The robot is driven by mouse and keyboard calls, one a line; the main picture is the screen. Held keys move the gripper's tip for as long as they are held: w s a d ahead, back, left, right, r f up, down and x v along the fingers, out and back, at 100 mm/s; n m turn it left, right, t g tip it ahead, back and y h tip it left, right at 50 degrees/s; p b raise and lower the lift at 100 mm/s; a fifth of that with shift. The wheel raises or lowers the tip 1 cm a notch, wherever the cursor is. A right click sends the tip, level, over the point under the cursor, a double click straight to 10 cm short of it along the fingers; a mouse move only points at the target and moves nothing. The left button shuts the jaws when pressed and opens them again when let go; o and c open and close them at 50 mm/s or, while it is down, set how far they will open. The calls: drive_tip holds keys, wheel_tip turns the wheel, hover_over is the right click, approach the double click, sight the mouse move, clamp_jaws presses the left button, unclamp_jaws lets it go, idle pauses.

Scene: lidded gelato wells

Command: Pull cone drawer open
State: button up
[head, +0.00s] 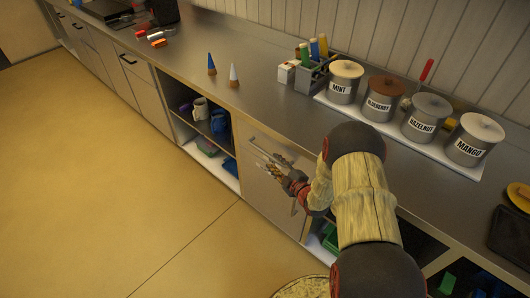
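A pale wooden drawer front (257,190) stands below the counter edge at the middle of the head view, between two open shelf bays. It looks closed, nearly flush with the cabinet. A light metal bar handle (254,144) runs along its upper part. My gripper (267,167) is at the drawer front, right by the handle, reaching in from the right. Its fingers overlap the handle in the picture, so I cannot tell whether they touch it or are shut on it. My arm hides the drawer's right side. No cones are visible.
Lidded wells labelled MINT (342,88), BLUEBERRY (380,102), HAZELNUT (424,122) and MANGO (467,148) stand on the steel counter (185,80). A blue cone-shaped item (211,66) and a white one (234,77) stand left of them. The floor (110,190) in front is clear.

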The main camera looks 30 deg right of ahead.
sight(269, 156)
drive_tip(key=b+x, duration=0.1)
drive_tip(key=x, duration=0.5)
drive_tip(key=shift+f+b, duration=0.15)
drive_tip(key=shift+b, duration=0.25)
drive_tip(key=shift+w, duration=0.75)
drive_tip(key=shift+c, duration=0.3)
clamp_jaws()
